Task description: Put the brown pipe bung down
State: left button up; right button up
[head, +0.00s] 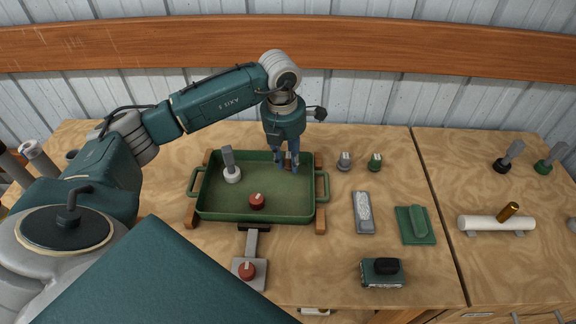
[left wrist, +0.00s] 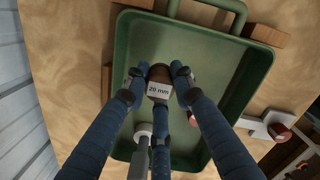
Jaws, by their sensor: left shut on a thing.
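The brown pipe bung (left wrist: 160,76) with a white "29 mm" label is held between the fingers of my left gripper (left wrist: 157,82), in the left wrist view. In the head view my left gripper (head: 288,162) points down over the right back part of the green tray (head: 322,187); the bung cannot be made out there. The tray's floor is below the bung, but I cannot tell whether they touch. My right gripper is not in view.
A white-based plug with a grey handle (head: 232,174) and a red plug (head: 257,201) are in the tray. Two small plugs, a grey block (head: 364,212) and a green block (head: 415,225) lie right of it. A white pipe (head: 480,224) lies further right. Bare wood shows between them.

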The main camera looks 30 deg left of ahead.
aim_at(288, 169)
pick_arm(q)
notch_tip(288, 169, down, 4)
jog(key=shift+s+p, duration=0.1)
jog(key=shift+p, duration=0.35)
jog(key=shift+f, duration=0.2)
jog(key=o, duration=1)
jog(key=shift+r, duration=0.1)
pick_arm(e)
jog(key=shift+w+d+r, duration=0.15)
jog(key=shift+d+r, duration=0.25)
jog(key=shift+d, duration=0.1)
pick_arm(q)
jog(key=shift+o, duration=0.2)
jog(key=shift+r, duration=0.15)
jog(key=r+b, duration=0.1)
jog(key=r, duration=0.2)
jog(key=r+b, duration=0.1)
jog(key=r, duration=0.3)
jog(key=r+b, duration=0.2)
jog(key=r, duration=0.2)
jog(key=shift+s+a, duration=0.15)
jog(key=shift+s, duration=0.2)
jog(key=shift+s+r, duration=0.1)
jog(key=shift+r, duration=0.4)
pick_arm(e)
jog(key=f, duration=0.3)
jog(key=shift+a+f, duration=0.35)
